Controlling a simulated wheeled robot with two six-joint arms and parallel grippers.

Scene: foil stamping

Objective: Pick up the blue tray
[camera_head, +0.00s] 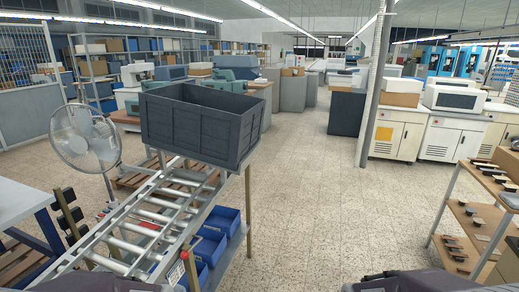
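A large dark blue-grey open tray (190,132) stands upright on the far end of a roller conveyor (150,215), left of centre. Its inside looks empty from here. Several smaller bright blue bins (208,247) sit on a shelf under the conveyor; the conveyor frame hides part of them. Neither of my grippers shows. Only dark parts of what look like my own arms show at the bottom edge, well apart from the tray.
A standing fan (86,138) is left of the conveyor. A shelf rack with small dark parts (473,222) stands at the right. White cabinets (398,135) and a pole (370,100) stand farther back. The tiled floor (325,200) in the middle is clear.

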